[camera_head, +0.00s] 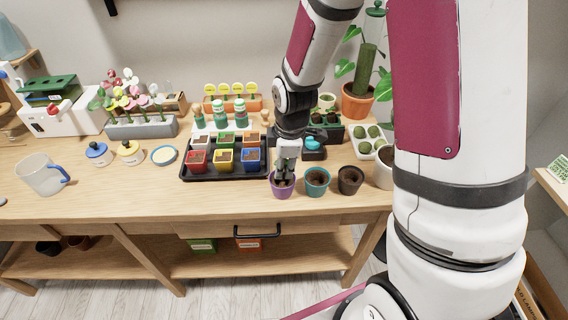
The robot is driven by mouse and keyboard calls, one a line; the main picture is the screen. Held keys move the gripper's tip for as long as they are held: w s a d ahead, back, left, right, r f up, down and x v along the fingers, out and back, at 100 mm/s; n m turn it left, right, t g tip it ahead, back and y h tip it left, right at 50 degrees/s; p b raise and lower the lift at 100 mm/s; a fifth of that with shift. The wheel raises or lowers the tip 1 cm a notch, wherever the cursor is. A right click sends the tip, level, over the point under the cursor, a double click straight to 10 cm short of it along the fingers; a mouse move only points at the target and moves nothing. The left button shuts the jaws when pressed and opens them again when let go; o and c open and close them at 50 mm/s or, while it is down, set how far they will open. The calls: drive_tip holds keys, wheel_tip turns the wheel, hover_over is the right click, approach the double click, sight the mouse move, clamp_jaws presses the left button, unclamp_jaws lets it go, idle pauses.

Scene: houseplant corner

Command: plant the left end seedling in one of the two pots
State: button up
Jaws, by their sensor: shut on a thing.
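My gripper (284,177) points straight down into the mouth of a purple pot (282,191) near the table's front edge. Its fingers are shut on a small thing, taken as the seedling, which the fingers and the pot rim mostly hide. I cannot tell whether it touches the soil. A teal pot (317,182) with dark soil stands just right of the purple one. A dark brown pot (350,180) stands right of that. Small green seedlings (326,117) show in a dark tray behind my wrist, partly hidden by the arm.
A black tray (183,172) with several coloured small pots lies left of my gripper. A tray of round green plugs (369,140) and a potted plant (358,100) stand at back right. The front left tabletop is clear.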

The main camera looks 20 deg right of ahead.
drive_tip(key=shift+f+b, duration=0.55)
drive_tip(key=shift+f, duration=0.65)
idle(0.5)
drive_tip(key=o, duration=0.8)
drive_tip(key=shift+o, duration=0.8)
drive_tip(key=shift+o, duration=1.4)
drive_tip(key=shift+r, duration=0.1)
drive_tip(key=shift+r+p, duration=2.1)
drive_tip(key=shift+r, duration=1.35)
drive_tip(key=shift+r, duration=0.1)
